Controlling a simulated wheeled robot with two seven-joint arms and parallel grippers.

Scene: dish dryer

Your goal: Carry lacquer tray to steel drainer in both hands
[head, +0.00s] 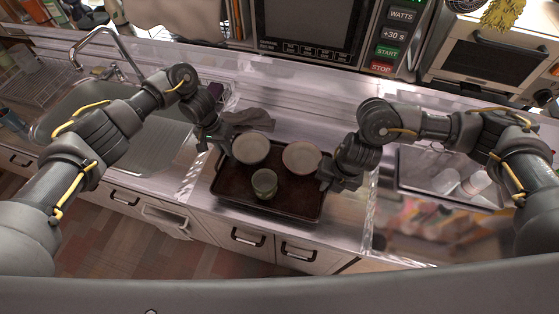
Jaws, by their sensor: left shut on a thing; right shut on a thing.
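The dark lacquer tray (290,204) is at the counter's middle, near its front edge. It bears two pale bowls (250,149) (301,157) and a green cup (264,182). My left gripper (224,146) is at the tray's upper left side and my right gripper (326,180) is at its right side. Both are shut on the tray; their fingertips are largely hidden by the hands. I cannot tell if the tray touches the counter. A ribbed steel draining surface (158,150) lies to the left, beside the sink.
The sink (88,100) with its curved tap (112,42) is at the left, with a wire rack (40,82) beyond it. A grey cloth (252,120) lies behind the tray. A microwave (305,48) stands at the back. White cups (474,183) are at the right.

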